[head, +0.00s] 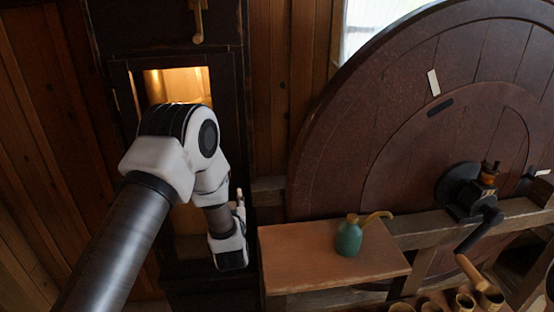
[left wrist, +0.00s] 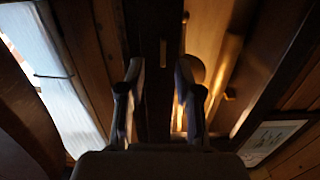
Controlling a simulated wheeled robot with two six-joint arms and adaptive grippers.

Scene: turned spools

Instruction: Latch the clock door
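The tall dark clock case (head: 229,80) stands against the plank wall, left of centre in the head view. Its framed front has a warmly lit interior (head: 192,82), partly hidden by my left arm. My left gripper (head: 240,203) is at the right side of the case, low on the front. In the left wrist view the gripper (left wrist: 160,75) is open, with its two fingers apart. A dark upright edge shows between them, bearing a small pale upright piece (left wrist: 163,52) that may be the latch. I cannot tell whether the door is fully closed. My right gripper is not in view.
A wooden bench (head: 305,262) stands right of the clock, with a green oil can (head: 349,238) on it. A large dark wheel (head: 400,130) with a crank fills the right. Several small turned pieces (head: 463,302) sit at the lower right.

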